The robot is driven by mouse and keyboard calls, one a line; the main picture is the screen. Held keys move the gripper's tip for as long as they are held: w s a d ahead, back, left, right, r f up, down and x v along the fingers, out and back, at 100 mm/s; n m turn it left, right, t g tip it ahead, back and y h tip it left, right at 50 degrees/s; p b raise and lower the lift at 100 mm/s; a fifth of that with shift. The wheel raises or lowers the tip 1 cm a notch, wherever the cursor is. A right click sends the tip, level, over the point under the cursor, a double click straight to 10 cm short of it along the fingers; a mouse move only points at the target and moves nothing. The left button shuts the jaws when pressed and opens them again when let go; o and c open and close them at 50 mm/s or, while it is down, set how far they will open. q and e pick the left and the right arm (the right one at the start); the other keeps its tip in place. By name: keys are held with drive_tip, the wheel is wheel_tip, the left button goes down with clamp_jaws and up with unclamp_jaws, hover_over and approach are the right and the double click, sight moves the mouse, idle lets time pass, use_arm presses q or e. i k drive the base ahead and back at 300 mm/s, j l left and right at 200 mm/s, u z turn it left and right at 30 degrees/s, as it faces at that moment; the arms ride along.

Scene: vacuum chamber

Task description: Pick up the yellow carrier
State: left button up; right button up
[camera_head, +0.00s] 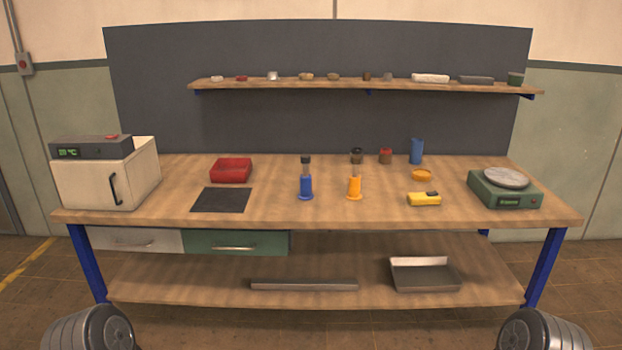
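A yellow-orange upright holder (354,187) with a round foot stands on the workbench, right of centre; it looks like the yellow carrier. A dark-topped piece (357,156) shows just behind its top; I cannot tell whether they touch. A similar blue holder (306,188) with a dark top stands to its left, apart from it. Neither gripper is in view. Only rounded grey parts of my arms show at the bottom left and bottom right corners, well short of the bench.
The wooden bench (270,211) also bears a yellow block-like device (424,200), orange dish (421,175), blue cup (416,151), green scale (504,190), red tray (231,170), black mat (221,200) and white box (92,184). Bench space before the holders is clear.

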sight(355, 180)
drive_tip(key=i+l+z, duration=0.2)
drive_tip(key=i, duration=0.45)
drive_tip(key=i+l+z, duration=0.25)
drive_tip(key=i, duration=0.4)
drive_tip(key=i+z, duration=0.2)
drive_tip(key=i, duration=0.45)
